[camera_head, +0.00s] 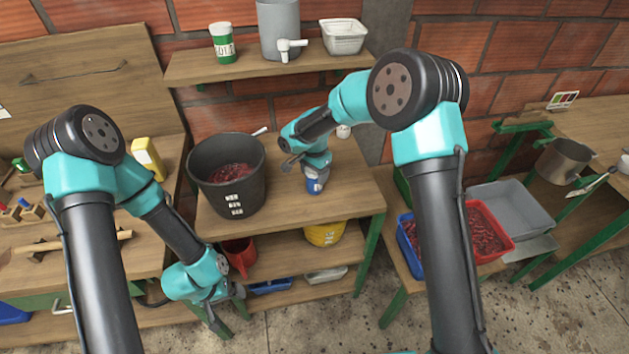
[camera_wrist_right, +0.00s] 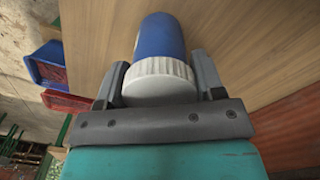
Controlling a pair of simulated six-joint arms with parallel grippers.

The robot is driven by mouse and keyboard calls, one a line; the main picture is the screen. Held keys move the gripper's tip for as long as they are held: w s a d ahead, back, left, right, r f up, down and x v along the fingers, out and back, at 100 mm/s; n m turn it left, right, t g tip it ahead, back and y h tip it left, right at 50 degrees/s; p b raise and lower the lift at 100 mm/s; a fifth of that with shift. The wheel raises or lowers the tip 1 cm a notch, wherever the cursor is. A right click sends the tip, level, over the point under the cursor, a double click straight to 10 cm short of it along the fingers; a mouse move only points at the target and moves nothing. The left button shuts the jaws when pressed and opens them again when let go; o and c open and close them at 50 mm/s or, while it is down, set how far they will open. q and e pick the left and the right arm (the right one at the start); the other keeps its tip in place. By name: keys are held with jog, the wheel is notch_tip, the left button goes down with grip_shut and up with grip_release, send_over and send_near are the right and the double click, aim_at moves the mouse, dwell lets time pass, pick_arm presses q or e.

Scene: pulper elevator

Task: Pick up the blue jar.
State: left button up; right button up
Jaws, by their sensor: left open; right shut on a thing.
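The blue jar (camera_head: 315,184) is on or just above the wooden table, right of the black bucket in the head view; I cannot tell whether it touches the table. In the right wrist view the jar (camera_wrist_right: 160,38) shows its blue body and white ribbed lid, between the two fingers. My right gripper (camera_wrist_right: 160,82) is shut on the jar near its lid. In the head view my right gripper (camera_head: 316,172) comes down over the jar and partly hides it. My left gripper (camera_head: 228,305) is open and empty, low in front of the table's left side.
A black bucket (camera_head: 236,196) with red contents stands left of the jar. A wooden shelf (camera_head: 200,68) above holds a green-and-white can, a grey container and a white tub. A yellow bucket (camera_head: 325,233) sits on the lower shelf. Blue and red crates (camera_head: 490,226) stand at right.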

jog(key=shift+c, duration=0.3)
jog(key=shift+r, duration=1.9)
jog(key=s, duration=0.5)
jog(key=s+a, duration=0.1)
jog(key=s, duration=0.4)
jog(key=s+r, duration=0.1)
jog(key=s, duration=0.5)
jog(key=shift+a+r, duration=0.1)
jog(key=shift+a, duration=0.15)
